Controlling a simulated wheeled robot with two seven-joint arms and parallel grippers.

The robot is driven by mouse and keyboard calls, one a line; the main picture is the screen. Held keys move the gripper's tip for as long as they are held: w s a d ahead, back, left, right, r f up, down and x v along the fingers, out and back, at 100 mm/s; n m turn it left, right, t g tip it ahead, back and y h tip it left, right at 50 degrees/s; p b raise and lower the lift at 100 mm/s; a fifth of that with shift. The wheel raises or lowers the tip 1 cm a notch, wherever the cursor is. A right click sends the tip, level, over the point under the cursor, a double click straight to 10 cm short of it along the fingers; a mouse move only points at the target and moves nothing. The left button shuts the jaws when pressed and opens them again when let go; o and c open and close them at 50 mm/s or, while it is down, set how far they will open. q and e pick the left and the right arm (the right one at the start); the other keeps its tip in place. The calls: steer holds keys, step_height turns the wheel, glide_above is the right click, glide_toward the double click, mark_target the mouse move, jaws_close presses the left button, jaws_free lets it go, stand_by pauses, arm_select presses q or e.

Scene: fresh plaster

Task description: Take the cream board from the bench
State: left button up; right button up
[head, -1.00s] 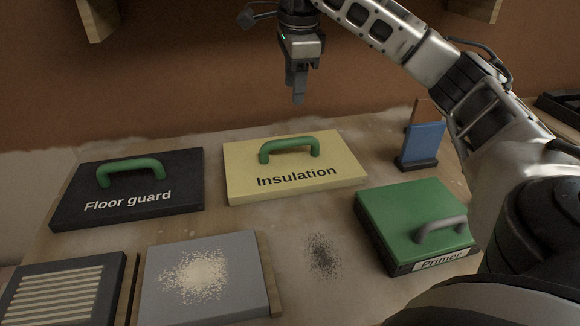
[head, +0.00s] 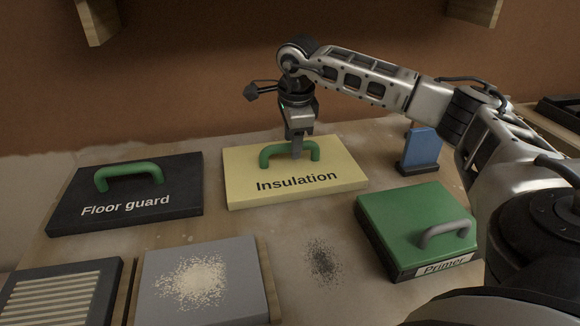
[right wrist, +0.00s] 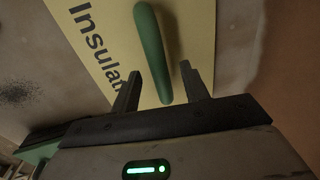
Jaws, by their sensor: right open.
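The cream board (head: 250,180), marked "Insulation", lies flat on the bench (head: 300,225) at the back middle. It has a green arched handle (head: 272,153) on top. In the right wrist view the board (right wrist: 190,30) and its handle (right wrist: 150,45) show close up. My right gripper (head: 297,155) is over the board at the handle, pointing down. In the right wrist view its open fingers (right wrist: 160,90) stand on either side of the handle's near end, not shut on it. My left gripper is not in view.
A black "Floor guard" board (head: 75,208) lies to the left. A green "Primer" case (head: 395,215) with a grey handle sits front right, and a blue upright piece (head: 422,147) stands behind it. A grey speckled panel (head: 225,290) and a slatted panel (head: 50,295) lie in front.

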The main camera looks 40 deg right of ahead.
jaws_close()
steer(key=shift+r, duration=0.1)
